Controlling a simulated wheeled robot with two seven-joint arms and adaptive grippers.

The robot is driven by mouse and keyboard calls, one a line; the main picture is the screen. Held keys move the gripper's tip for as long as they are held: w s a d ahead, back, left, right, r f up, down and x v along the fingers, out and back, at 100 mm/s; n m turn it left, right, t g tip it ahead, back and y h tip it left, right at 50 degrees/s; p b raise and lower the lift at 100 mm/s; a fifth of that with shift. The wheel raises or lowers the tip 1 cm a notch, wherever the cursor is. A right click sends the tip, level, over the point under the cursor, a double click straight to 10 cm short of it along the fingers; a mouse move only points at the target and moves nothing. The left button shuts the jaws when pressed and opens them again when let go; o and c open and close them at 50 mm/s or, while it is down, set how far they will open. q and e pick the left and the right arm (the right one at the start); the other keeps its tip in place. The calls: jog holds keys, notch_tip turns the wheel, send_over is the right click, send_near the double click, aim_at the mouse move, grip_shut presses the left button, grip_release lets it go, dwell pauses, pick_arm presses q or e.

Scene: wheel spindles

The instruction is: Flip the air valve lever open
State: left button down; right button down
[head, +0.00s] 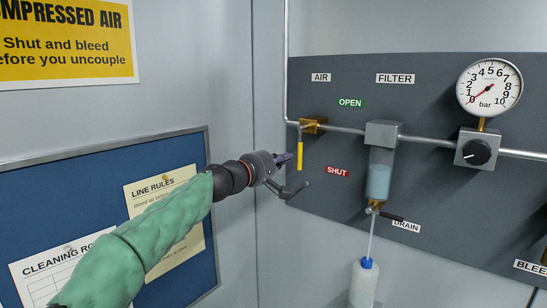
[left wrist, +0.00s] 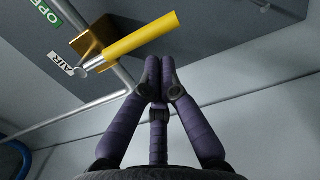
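The air valve (head: 313,125) is a brass body on the pipe, under the AIR label (head: 321,77). Its yellow lever (head: 299,156) hangs straight down from it, left of the red SHUT label (head: 338,171). The green OPEN label (head: 350,103) is up and to the right. In the left wrist view the lever (left wrist: 142,37) lies slantwise above the fingertips, with the brass body (left wrist: 92,38) behind it. My left gripper (head: 285,160) is just left of the lever. Its fingertips (left wrist: 160,75) are together with nothing between them, and a gap to the lever shows. My right gripper is out of view.
The pipe (head: 345,130) runs right to a filter (head: 379,160) with a drain tap, a regulator knob (head: 477,151) and a gauge (head: 489,86) near 0. A bottle (head: 363,283) stands below the filter. A blue notice board (head: 85,180) is on the left wall.

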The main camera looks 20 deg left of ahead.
pick_arm(q)
jog(key=shift+w+d+f, duration=0.1)
jog(key=shift+s+d+f+n, duration=0.15)
jog(key=shift+s+d+n, duration=0.1)
jog(key=shift+d+n, duration=0.45)
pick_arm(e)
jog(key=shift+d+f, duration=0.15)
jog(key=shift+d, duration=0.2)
